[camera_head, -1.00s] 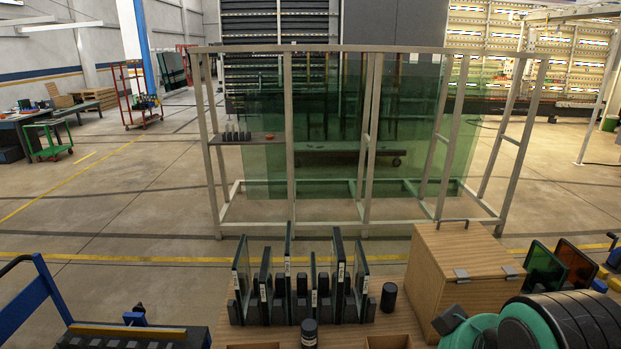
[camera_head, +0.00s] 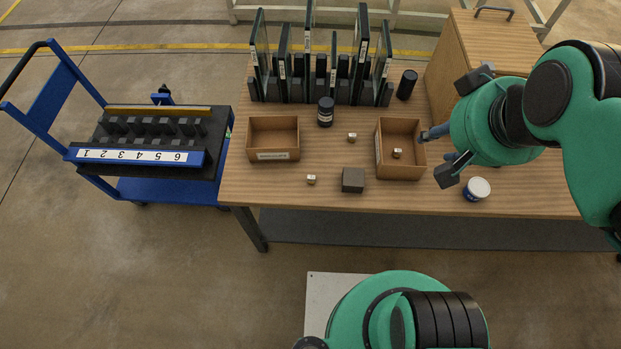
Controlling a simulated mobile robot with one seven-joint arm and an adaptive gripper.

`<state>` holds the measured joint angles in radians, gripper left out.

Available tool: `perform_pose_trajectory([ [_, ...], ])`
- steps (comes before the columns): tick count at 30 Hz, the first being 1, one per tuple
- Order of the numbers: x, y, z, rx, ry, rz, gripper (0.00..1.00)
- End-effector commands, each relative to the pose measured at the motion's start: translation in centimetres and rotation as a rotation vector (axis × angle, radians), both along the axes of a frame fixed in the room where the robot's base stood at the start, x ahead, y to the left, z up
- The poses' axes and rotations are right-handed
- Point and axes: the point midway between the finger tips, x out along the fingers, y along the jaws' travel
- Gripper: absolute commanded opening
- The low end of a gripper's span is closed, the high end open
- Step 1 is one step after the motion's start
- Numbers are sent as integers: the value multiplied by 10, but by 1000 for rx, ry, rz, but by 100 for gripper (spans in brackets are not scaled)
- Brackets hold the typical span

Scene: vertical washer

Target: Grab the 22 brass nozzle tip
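Three small, light brass-coloured pieces that look like nozzle tips are in view. One tip (camera_head: 352,137) stands on the table between two open wooden boxes. A second tip (camera_head: 312,179) stands nearer the front edge, left of a dark block. A third tip (camera_head: 397,153) is inside the right wooden box (camera_head: 416,165). They are too small to read any number, so I cannot tell which is the 22. My gripper (camera_head: 436,154) is just right of the right box, with its fingers spread and nothing seen between them.
The left wooden box (camera_head: 274,125) has an unreadable label. A dark block (camera_head: 353,180), a dark jar (camera_head: 325,112), a black cylinder (camera_head: 407,84) and a white-lidded jar (camera_head: 477,189) stand on the table. A glass rack (camera_head: 318,92) and wooden cabinet (camera_head: 478,45) stand behind; a blue cart (camera_head: 150,190) is left.

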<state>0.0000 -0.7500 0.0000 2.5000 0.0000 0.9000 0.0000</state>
Motion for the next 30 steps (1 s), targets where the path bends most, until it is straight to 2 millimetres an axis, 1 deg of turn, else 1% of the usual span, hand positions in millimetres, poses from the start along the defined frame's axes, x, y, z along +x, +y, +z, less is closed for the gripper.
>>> perform_pose_trajectory([
  [4,0,0,0,0,0,0,40],
  [5,0,0,0,0,0,0,44],
  [14,0,0,0,0,0,0,44],
  [19,7,4,-3,5,12,1,44],
  [23,20,10,-11,14,36,3,44],
  [26,36,19,-19,23,63,6,44],
  [30,61,36,-38,38,109,5,44],
])
